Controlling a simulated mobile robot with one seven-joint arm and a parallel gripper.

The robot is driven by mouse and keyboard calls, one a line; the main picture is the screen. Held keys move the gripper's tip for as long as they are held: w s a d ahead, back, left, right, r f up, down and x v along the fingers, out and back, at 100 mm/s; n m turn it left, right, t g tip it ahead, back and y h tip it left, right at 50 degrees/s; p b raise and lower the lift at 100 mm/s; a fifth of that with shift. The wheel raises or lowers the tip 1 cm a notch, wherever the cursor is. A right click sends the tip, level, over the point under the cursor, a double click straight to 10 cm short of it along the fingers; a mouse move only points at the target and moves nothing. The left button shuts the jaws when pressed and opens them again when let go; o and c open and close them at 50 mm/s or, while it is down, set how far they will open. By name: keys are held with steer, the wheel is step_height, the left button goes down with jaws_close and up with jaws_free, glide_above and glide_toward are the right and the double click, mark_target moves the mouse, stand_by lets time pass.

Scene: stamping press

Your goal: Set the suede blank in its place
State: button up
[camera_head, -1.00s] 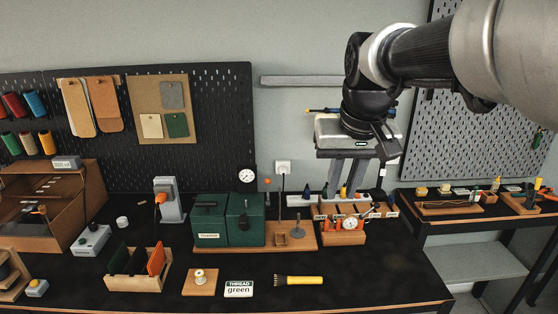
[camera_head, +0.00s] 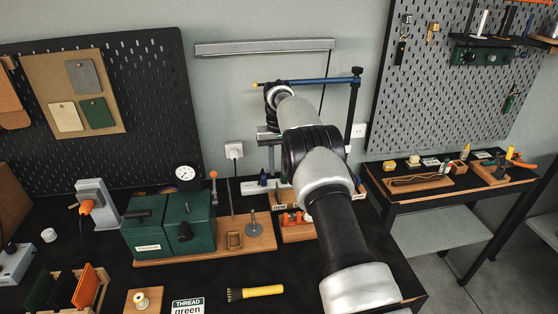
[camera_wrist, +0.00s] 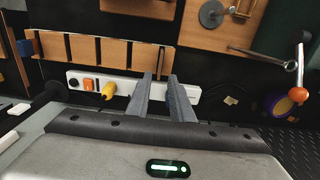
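I cannot tell for certain which piece is the suede blank. Flat coloured pieces, green and orange (camera_head: 86,288), stand in a small wooden rack at the lower left of the head view. Grey (camera_head: 82,76), cream (camera_head: 66,117) and green (camera_head: 96,112) swatches hang on a cork board. The dark green press (camera_head: 185,225) stands on a wooden base. In the head view my gripper is mostly hidden behind my arm. In the wrist view its two fingers (camera_wrist: 162,78) are apart with nothing visible between them, above the back of the bench by a white power strip (camera_wrist: 120,88).
A slotted wooden block (camera_wrist: 112,52) lies beyond the fingertips. An orange-knobbed lever (camera_wrist: 300,37) is at the right. A blue bar on a dark post (camera_head: 357,110) stands behind my arm. A brush (camera_head: 255,292) and a "THREAD green" card (camera_head: 188,306) lie in front.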

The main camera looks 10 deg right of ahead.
mark_target(278, 196)
steer(key=shift+s+f, duration=0.1)
steer(key=shift+f, duration=0.6)
step_height(278, 196, down, 7)
steer(key=b, duration=0.5)
steer(key=shift+f, duration=0.15)
steer(key=shift+r+p, duration=0.35)
steer(key=shift+r, duration=0.05)
steer(key=shift+c, duration=1.4)
jaws_close()
